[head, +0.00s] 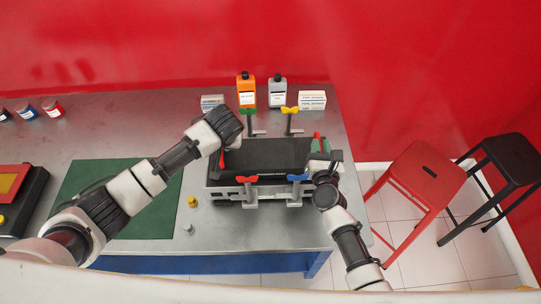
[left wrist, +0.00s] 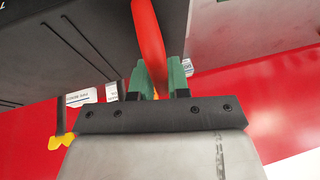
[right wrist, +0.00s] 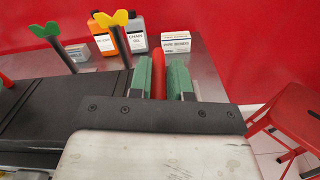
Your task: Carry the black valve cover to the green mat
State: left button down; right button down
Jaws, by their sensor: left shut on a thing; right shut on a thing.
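The black valve cover (head: 268,155) lies over the grey engine block (head: 228,194) in the head view; I cannot tell whether it rests on the block or is just clear of it. It also shows in the left wrist view (left wrist: 60,45) and right wrist view (right wrist: 70,108). My left gripper (left wrist: 155,80) is shut on the cover's red left handle (left wrist: 148,35). My right gripper (right wrist: 159,78) is shut on the red right handle (right wrist: 158,60). The green mat (head: 155,222) lies to the left, partly hidden by my left arm.
Clamps with green (head: 248,112), yellow (head: 290,110), red (head: 247,179) and blue (head: 297,178) wings stand around the block. Bottles (head: 246,92) and boxes stand behind. A yellow-topped small part (head: 192,201) stands between mat and block. A red stool (head: 420,175) is at right.

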pick_arm(q)
jog(key=shift+a+r, duration=0.1)
jog(key=shift+r, duration=0.15)
pick_arm(e)
jog(key=shift+r, duration=0.25)
